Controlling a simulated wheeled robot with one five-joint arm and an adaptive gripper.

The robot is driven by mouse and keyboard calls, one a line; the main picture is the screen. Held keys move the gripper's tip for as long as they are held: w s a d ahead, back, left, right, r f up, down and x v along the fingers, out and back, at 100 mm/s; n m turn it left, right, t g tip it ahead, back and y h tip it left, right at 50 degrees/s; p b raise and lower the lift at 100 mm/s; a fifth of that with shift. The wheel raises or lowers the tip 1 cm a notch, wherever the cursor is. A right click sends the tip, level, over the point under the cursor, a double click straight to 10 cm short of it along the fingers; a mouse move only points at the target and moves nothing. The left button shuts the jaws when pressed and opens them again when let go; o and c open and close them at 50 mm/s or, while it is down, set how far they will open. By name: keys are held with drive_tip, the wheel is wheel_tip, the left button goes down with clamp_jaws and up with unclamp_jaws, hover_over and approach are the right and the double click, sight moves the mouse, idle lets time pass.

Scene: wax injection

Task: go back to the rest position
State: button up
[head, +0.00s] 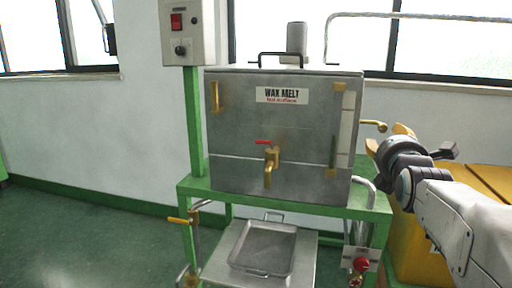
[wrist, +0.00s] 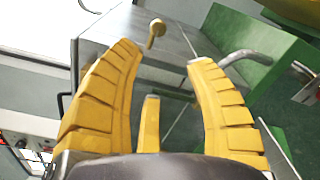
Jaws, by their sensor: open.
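In the head view my gripper (head: 405,134) is at the right, beside the right side of the wax melt tank, and partly hidden by my own wrist. The grey metal wax melt tank (head: 240,120) stands on a green frame (head: 330,205). A brass tap (head: 270,165) with a red handle is on its front. In the wrist view the tank (wrist: 110,25) appears tilted beyond the fingers, and a brass knob (wrist: 156,30) shows between the fingertips.
A metal tray (head: 262,248) lies on a lower shelf below the tap. A control box (head: 188,30) with a red switch is on a green post at the left. A yellow unit (head: 480,180) stands behind my arm. A red valve knob (head: 360,264) is low on the right. The floor (head: 90,235) at left is clear.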

drive_tip(key=s+a+r+m+g+y+p, duration=0.1)
drive_tip(key=s+a+r+m+g+p, duration=0.2)
drive_tip(key=s+m+p, duration=0.4)
drive_tip(key=s+a+r+m+g+y+p, duration=0.2)
drive_tip(key=s+a+r+m+g+p, duration=0.2)
drive_tip(key=s+p, duration=0.9)
drive_tip(key=s+a+r+m+g+y+p, duration=0.2)
drive_tip(key=s+a+m+p, duration=0.7)
drive_tip(key=p, duration=1)
wheel_tip(320, 180, up, 2)
drive_tip(key=s+m+g, duration=0.1)
drive_tip(key=g, duration=0.3)
drive_tip(key=shift+s+r, duration=0.15)
drive_tip(key=shift+s, duration=0.25)
drive_tip(key=shift+o, duration=0.5)
drive_tip(key=shift+w, duration=0.15)
